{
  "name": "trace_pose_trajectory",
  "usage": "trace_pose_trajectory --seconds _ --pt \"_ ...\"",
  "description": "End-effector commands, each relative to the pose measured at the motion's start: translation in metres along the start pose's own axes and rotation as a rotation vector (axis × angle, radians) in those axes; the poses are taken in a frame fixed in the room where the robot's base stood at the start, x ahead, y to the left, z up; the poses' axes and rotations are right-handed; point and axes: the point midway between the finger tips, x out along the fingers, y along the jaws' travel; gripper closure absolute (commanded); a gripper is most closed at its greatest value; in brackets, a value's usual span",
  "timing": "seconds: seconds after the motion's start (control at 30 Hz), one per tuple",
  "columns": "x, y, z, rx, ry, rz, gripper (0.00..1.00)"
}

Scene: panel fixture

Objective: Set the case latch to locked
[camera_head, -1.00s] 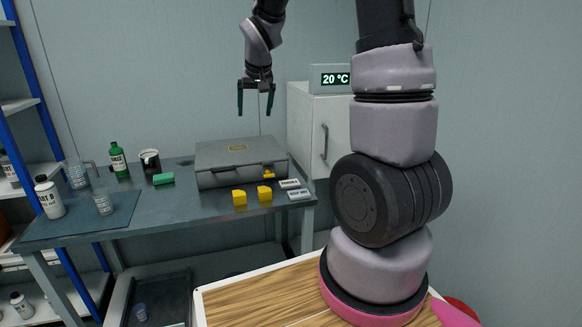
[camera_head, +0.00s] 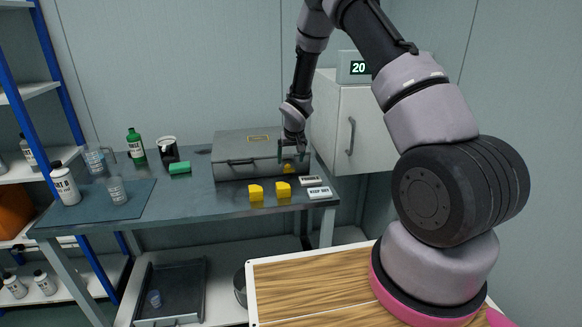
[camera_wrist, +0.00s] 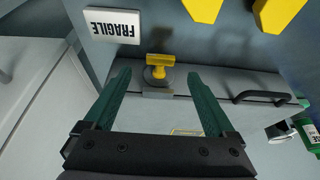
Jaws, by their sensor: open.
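The grey case (camera_head: 240,158) lies closed on the metal table, with a dark handle on its front. The case latch is a yellow turn piece (camera_head: 289,168) on a round dark base at the right of the case front. It also shows in the wrist view (camera_wrist: 160,61), where its yellow bar lies roughly across the picture, slightly tilted. My gripper (camera_head: 292,155) is open at the right front of the case, close to the latch. In the wrist view my gripper (camera_wrist: 162,75) has its green fingers on either side of the latch, apart from it; contact is not visible.
Two yellow blocks (camera_head: 269,190) stand on the table before the case. A FRAGILE label (camera_wrist: 112,25) and a KEEP DRY label (camera_head: 319,193) lie near the right edge. A white cabinet (camera_head: 352,130) stands at right. Bottles and beakers are at left.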

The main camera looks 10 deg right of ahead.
Motion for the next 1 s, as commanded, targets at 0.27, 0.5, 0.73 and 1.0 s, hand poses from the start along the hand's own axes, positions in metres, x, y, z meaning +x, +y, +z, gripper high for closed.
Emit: trace_pose_trajectory --seconds 0.27,0.5,0.73,1.0 --pt "0.044 0.0 0.0 0.001 -0.001 0.001 0.1" --pt "0.053 0.001 0.0 0.001 0.0 0.001 0.1" --pt "0.053 0.001 0.0 0.001 0.0 0.001 0.25" --pt "0.053 0.0 0.0 0.001 0.0 0.001 0.96"
